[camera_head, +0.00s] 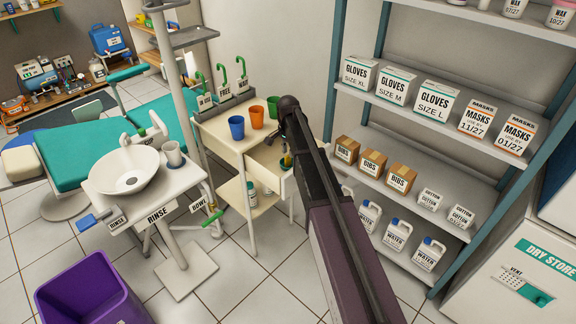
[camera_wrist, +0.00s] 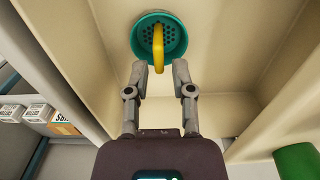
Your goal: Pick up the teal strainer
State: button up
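The teal strainer (camera_wrist: 143,45) is a round perforated cup with a yellow handle (camera_wrist: 158,48) standing up from it. It lies in an open cream drawer (camera_wrist: 215,60) in the wrist view. In the head view a small part of it (camera_head: 286,162) shows in the drawer (camera_head: 262,165), partly hidden by my arm. My gripper (camera_wrist: 160,68) is open, with one fingertip on each side of the handle's near end. A gap seems to show between handle and fingers; contact cannot be told for sure.
Drawer walls stand close around the strainer. A green cup (camera_wrist: 297,162) is near my gripper at lower right in the wrist view. Blue (camera_head: 237,128) and orange (camera_head: 257,117) cups stand on the cart top. A shelf with boxes (camera_head: 398,178) stands right of my arm.

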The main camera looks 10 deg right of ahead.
aim_at(288, 166)
jog(key=shift+f+b, duration=1.9)
jog(key=shift+f, duration=0.25)
grip_shut()
